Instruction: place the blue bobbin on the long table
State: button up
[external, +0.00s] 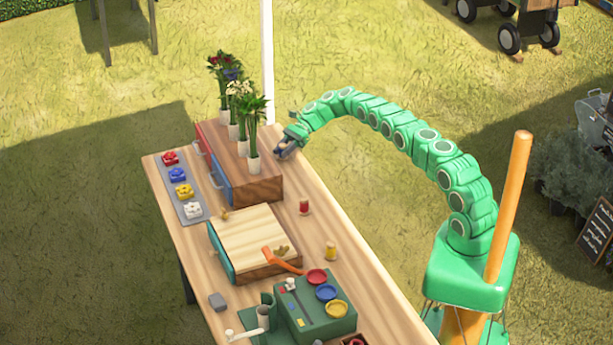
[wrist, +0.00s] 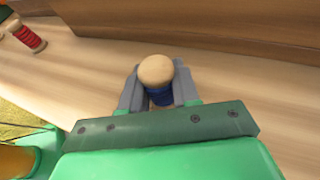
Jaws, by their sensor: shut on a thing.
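The blue bobbin (wrist: 158,95) shows in the wrist view with a round pale wooden end up and dark blue thread below it. My gripper (wrist: 159,93) is shut on it, one grey finger on each side. In the external view my gripper (external: 287,147) is at the back right side of the long table (external: 345,268), beside the drawer box; the bobbin is small there. The wrist view shows the wooden tabletop (wrist: 90,72) under and around the bobbin. I cannot tell whether the bobbin touches the table.
A wooden drawer box (external: 262,188) with vases of flowers stands left of my gripper. A lidded wooden box (external: 252,240) and a green station (external: 312,309) fill the front.

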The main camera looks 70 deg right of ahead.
jog(key=o, duration=1)
jog(key=shift+f, duration=0.1)
jog(key=shift+o, duration=0.2)
jog(key=shift+d+r, duration=0.15)
jog(key=shift+r, duration=0.1)
jog(key=shift+v, duration=3.5)
jog(key=shift+s, duration=0.1)
